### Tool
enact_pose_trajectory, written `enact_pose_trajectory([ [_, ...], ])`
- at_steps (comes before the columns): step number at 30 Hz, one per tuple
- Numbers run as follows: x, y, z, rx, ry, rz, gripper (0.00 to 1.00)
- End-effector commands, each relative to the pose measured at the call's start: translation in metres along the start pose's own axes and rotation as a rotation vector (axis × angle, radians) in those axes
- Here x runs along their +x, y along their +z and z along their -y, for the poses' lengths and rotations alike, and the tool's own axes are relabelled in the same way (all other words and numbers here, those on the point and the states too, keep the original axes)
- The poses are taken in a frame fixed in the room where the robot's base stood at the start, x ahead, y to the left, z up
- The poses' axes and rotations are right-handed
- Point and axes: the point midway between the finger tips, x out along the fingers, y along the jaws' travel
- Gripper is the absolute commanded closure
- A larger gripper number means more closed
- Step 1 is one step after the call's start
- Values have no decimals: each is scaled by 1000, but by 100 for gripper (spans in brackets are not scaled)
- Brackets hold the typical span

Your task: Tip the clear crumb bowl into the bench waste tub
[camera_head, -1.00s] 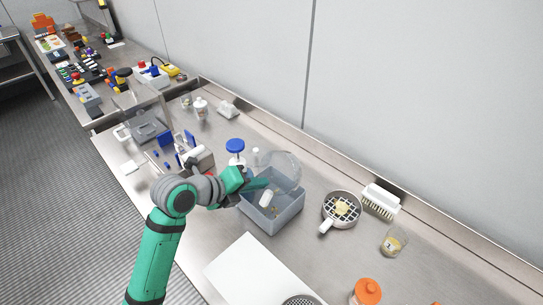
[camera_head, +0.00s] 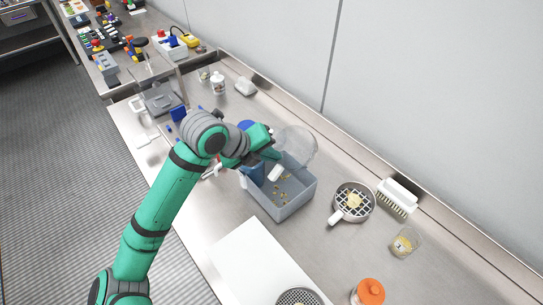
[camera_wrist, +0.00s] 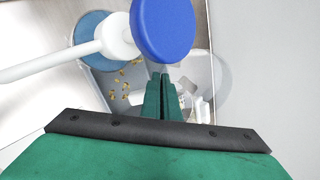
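The clear crumb bowl (camera_head: 298,146) is tipped on its side above the far edge of the grey waste tub (camera_head: 296,207). My gripper (camera_head: 275,155) is shut on the bowl's rim, over the tub. In the wrist view, my fingers (camera_wrist: 162,97) are close together and the see-through bowl (camera_wrist: 217,80) shows to their right. Loose yellow-brown crumbs (camera_head: 284,190) lie on the tub's floor, with a white piece (camera_head: 275,173) among them. I see no crumbs clearly inside the bowl. My wrist hides part of the tub's left side.
A strainer (camera_head: 354,200), a brush (camera_head: 397,196), a small crumb cup (camera_head: 404,243) and an orange-lidded jar (camera_head: 370,291) stand to the right. A white board (camera_head: 259,262) lies in front.

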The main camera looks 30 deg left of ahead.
Motion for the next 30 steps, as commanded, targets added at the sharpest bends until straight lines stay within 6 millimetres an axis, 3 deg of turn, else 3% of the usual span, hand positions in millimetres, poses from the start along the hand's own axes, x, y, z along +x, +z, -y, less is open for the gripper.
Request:
enact_pose_trajectory([
  [30, -37, 17, 37, 1, 623, -255, 100],
])
